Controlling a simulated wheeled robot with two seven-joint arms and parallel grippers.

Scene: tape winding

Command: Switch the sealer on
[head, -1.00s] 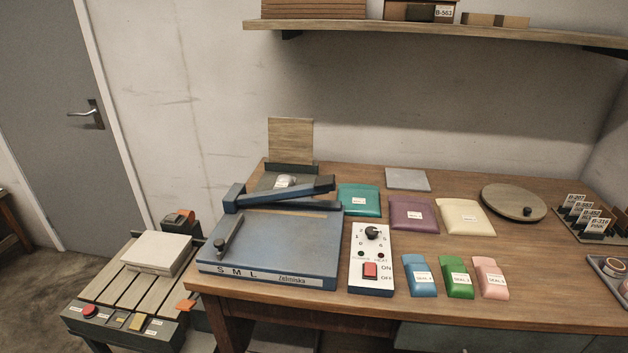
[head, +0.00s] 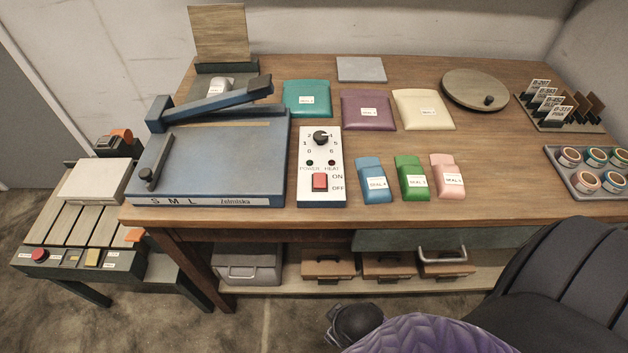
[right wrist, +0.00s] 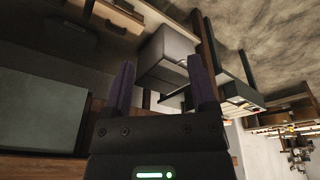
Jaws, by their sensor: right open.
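The sealer (head: 215,155) is a blue flat machine marked S M L at the table's left, its lever arm raised at a slant. Next to it on the right is a white control panel (head: 308,195) with a black dial, POWER and HEAT lamps that look dark, and a red switch (head: 320,182) beside ON and OFF marks. Which way the switch is tipped is too small to tell. My right gripper (right wrist: 162,78) is open and empty in the right wrist view, below the tabletop level. My left gripper is not in view.
Blue, green and pink pouches (head: 412,178) lie right of the panel, with teal, purple and cream ones behind. A round turntable (head: 480,90) and a tray of tape rolls (head: 585,190) are at the right. A lower shelf holds a grey box (head: 248,262) and drawers.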

